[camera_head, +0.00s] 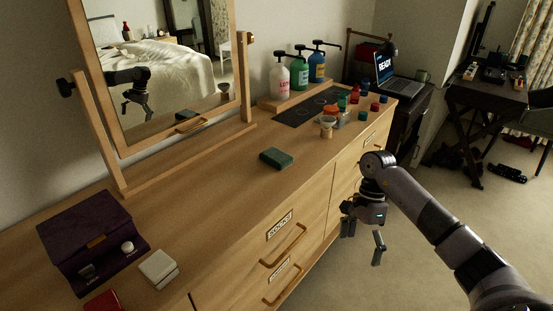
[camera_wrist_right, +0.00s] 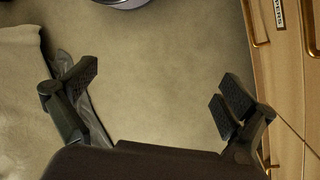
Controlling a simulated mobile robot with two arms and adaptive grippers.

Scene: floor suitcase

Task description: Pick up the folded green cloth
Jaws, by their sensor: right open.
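The folded green cloth (camera_head: 276,157) is a small dark green block lying flat on the wooden dresser top (camera_head: 225,180), in front of the mirror. My right gripper (camera_head: 362,240) hangs in front of the dresser, to the right of the cloth and below the dresser top, pointing down. It is open and empty. In the right wrist view its spread fingers (camera_wrist_right: 160,90) have only carpet between them, and the cloth is not in that view. My left gripper is not seen directly in the head view.
A purple box (camera_head: 85,235) and a white block (camera_head: 158,268) sit at the near left. Pump bottles (camera_head: 300,72), a dark mat (camera_head: 305,108) and small coloured jars (camera_head: 355,95) stand at the far end. Drawer handles (camera_head: 285,245) stick out in front. The dresser top around the cloth is clear.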

